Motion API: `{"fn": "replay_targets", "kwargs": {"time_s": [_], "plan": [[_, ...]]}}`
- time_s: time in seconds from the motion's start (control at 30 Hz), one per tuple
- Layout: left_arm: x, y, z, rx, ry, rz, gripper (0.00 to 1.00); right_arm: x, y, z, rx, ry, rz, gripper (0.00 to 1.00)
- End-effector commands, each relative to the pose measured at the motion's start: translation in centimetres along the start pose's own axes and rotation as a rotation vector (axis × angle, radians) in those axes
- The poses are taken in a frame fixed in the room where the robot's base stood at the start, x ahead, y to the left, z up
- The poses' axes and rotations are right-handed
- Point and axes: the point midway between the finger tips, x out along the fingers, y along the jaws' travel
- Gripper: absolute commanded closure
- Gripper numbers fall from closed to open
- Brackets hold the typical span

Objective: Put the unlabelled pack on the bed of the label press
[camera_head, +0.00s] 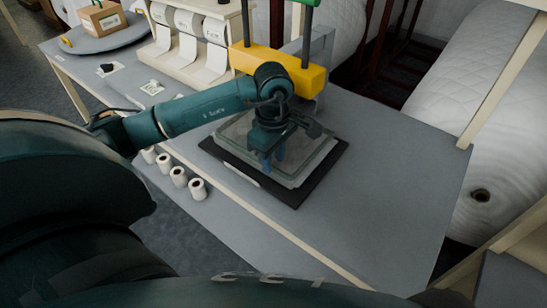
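A flat, greyish, clear-looking pack (312,164) lies over the dark bed plate (296,197) of the label press. Its edges look roughly square to the plate, and the plate shows around its front and right sides. The press has a yellow crossbar (308,77) on green posts behind the pack. My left gripper (272,164) points down over the middle of the pack, with its fingertips at or close to its top. Whether it touches or grips the pack is unclear. My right gripper is out of view.
Several white rolls (197,189) stand along the table's front edge. A dispenser with label strips (215,31) stands at the back left, beside a round grey tray (110,40) bearing a cardboard box (102,19). The grey table (390,190) is clear to the right.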

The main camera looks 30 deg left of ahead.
Motion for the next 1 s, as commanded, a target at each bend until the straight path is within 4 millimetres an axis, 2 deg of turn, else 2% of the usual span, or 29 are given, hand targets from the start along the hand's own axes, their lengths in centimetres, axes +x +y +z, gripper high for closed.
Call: {"fn": "replay_targets", "kwargs": {"time_s": [0.03,0.2,0.4,0.63,1.0], "plan": [[-1.8,0.1,-0.1,0.0,0.002,0.004,0.68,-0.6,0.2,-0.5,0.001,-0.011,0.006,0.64],[-5.7,0.1,-0.1,0.0,0.002,0.004,0.68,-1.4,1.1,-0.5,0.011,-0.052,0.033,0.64],[-9.2,0.1,0.0,-0.001,0.001,0.003,0.68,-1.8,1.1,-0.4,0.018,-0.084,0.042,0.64],[-10.6,0.0,0.0,0.0,0.001,0.001,0.68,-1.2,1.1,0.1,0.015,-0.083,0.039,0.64],[-10.7,0.0,0.0,0.0,0.001,0.001,0.68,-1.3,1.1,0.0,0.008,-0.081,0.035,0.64]]}}
